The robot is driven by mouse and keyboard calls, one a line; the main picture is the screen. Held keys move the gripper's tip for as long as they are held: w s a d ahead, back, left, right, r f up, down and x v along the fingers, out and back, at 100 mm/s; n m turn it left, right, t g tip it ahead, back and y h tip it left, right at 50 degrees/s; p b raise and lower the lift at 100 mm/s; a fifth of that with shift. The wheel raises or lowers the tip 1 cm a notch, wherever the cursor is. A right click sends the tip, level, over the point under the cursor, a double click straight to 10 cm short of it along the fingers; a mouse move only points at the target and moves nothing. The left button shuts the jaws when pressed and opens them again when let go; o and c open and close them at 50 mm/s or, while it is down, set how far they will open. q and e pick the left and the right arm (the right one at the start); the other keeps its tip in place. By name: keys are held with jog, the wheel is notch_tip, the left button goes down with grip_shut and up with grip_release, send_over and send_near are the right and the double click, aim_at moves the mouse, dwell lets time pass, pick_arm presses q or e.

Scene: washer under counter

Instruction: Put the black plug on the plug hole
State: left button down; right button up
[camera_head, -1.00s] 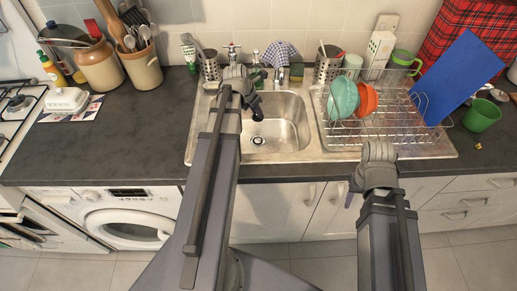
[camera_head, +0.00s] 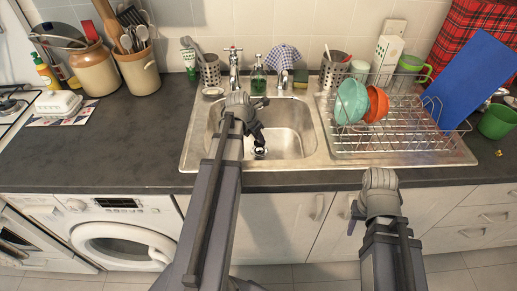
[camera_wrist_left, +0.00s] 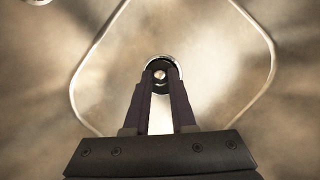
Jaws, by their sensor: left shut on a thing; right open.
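My left gripper (camera_head: 259,139) reaches down into the sink basin, its tips over the plug hole (camera_head: 259,153). It is shut on the small black plug (camera_wrist_left: 160,74), which shows between the fingertips in the left wrist view. The bright metal rim of the plug hole (camera_wrist_left: 161,59) curves around the plug there. In the head view the gripper covers most of the plug. I cannot tell whether the plug touches the hole. My right gripper (camera_head: 353,216) is open and empty, in front of the counter edge, away from the sink.
The steel sink (camera_head: 302,152) has a tap (camera_head: 282,77) at its back. A wire dish rack (camera_head: 392,142) with bowls stands on the drainer to the right. A green soap bottle (camera_head: 258,79) stands behind the basin. The dark counter (camera_head: 120,150) to the left is mostly clear.

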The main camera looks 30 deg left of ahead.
aim_at(258, 143)
pick_arm(q)
notch_tip(258, 143, down, 4)
jog(key=b, duration=0.3)
jog(key=shift+r+b, duration=0.2)
jog(key=shift+b, duration=0.15)
jog(key=shift+f, duration=0.2)
jog(key=c, duration=0.7)
grip_release()
jog(key=shift+c, duration=0.2)
jog(key=shift+r, duration=0.2)
jog(key=p+v, duration=1.1)
jog(key=v, duration=0.1)
